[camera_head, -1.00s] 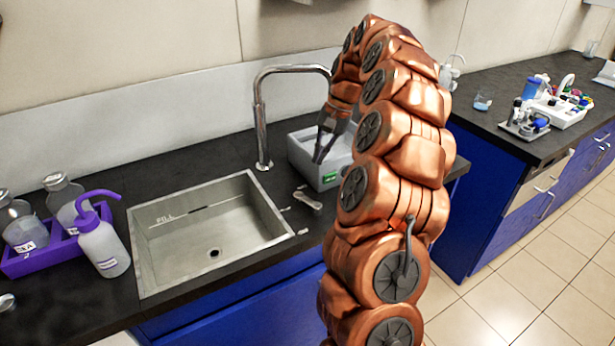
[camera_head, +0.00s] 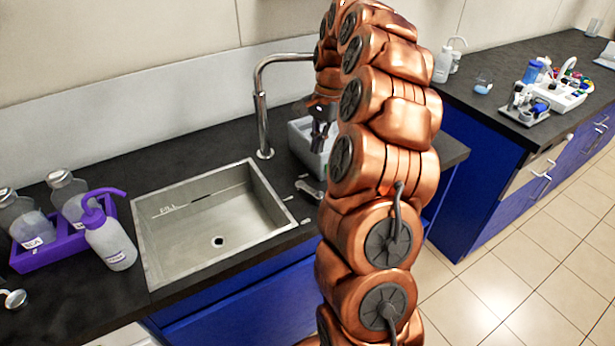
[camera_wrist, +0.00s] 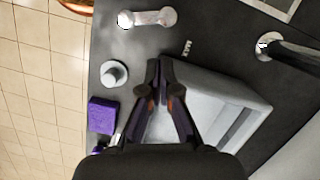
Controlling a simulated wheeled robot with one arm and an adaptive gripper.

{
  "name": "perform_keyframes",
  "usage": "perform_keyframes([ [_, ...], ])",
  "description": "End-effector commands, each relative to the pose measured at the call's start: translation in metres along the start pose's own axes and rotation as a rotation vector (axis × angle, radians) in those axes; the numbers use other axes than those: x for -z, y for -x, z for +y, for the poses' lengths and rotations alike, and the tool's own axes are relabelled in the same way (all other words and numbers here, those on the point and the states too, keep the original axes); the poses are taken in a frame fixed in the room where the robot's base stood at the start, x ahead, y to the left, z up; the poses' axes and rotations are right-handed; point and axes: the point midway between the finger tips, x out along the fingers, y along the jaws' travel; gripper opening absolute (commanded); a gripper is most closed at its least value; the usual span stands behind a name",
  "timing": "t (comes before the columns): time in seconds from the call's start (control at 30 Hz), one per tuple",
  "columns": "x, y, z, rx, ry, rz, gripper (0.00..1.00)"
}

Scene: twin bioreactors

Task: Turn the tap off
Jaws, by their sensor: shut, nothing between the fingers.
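The tap's chrome spout (camera_head: 262,115) stands behind the sink (camera_head: 143,240) and arches right, its end hidden behind my arm. No water stream shows in the visible part of the sink. A small metal lever (camera_head: 310,190) lies low on the counter at the sink's right; it also shows at the top of the wrist view (camera_wrist: 148,18). My gripper (camera_head: 318,147) is shut and empty, pointing down over the grey box. In the wrist view, my fingertips (camera_wrist: 159,65) are together, apart from the lever in the picture. The tap's base (camera_wrist: 268,42) shows at the right.
The grey box (camera_head: 302,150) stands right of the tap, below my gripper. A purple rack (camera_head: 45,257) with bottles and a wash bottle (camera_head: 110,245) stand left of the sink. In the wrist view, a white round object (camera_wrist: 114,74) and purple block (camera_wrist: 103,114) lie left of my fingers.

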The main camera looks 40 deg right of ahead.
Motion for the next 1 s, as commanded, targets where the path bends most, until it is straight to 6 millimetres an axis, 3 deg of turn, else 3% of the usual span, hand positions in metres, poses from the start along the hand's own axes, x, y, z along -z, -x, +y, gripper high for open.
perform_keyframes([
  [0.27,-0.002,-0.012,0.001,-0.006,0.002,-0.005,0.00],
  [0.8,-0.003,-0.080,0.000,-0.006,0.006,-0.004,0.00],
  [1.0,-0.002,-0.096,-0.001,-0.001,0.004,-0.001,0.00],
])
